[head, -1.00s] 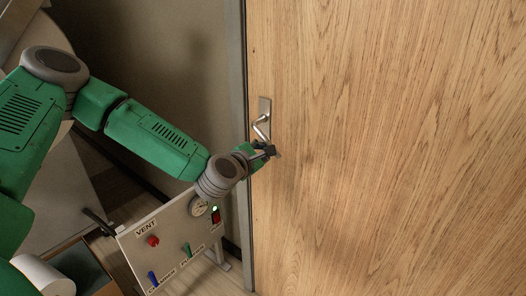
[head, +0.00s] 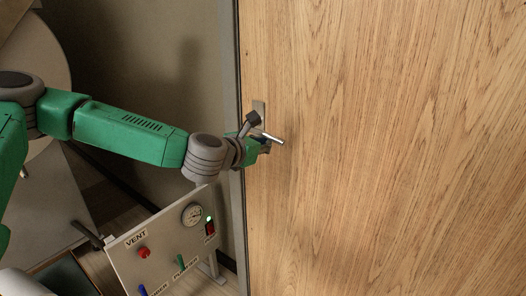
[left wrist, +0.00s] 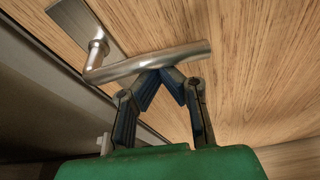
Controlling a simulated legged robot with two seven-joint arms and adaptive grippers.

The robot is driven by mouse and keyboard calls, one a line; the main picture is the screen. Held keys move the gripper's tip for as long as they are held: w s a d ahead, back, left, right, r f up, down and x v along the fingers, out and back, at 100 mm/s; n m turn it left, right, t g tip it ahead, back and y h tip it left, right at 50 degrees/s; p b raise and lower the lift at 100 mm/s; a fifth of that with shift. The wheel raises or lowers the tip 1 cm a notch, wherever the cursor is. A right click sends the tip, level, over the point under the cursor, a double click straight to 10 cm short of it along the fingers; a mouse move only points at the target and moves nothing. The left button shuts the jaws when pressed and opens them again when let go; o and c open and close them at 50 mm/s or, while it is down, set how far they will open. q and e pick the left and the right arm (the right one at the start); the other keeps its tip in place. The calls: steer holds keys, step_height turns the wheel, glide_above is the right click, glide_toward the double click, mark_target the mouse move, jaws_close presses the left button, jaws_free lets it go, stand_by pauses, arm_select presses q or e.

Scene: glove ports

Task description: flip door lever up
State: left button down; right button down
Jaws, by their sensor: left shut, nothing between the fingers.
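The silver door lever (head: 273,138) sticks out to the right from its plate (head: 259,107) on the wooden door, close to level with its free end slightly lower. It also shows in the left wrist view (left wrist: 150,62), running from its pivot to a rounded free end. My left gripper (left wrist: 163,72) is shut with nothing between its fingers. Its fingertips meet at the underside of the lever, near the middle of the bar, and appear to touch it. In the head view the gripper partly hides the plate and the lever's root. My right gripper is not in view.
The wooden door (head: 390,150) fills the right side, with a grey frame (head: 229,60) along its left edge. Below my left arm stands a control panel (head: 165,245) with a gauge, a lit green light and coloured switches. A round table (head: 45,60) is at the upper left.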

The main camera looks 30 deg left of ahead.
arm_select(q)
steer(key=shift+r+n, duration=0.2)
steer(key=shift+n, duration=0.1)
stand_by(0.4)
step_height(320, 180, down, 5)
steer(key=b, duration=0.5)
steer(key=r+p+v, duration=0.1)
steer(key=p+v, duration=0.1)
steer(key=v, duration=0.7)
steer(key=shift+s+a, duration=0.25)
steer(key=shift+a, duration=0.1)
steer(key=shift+r, duration=0.1)
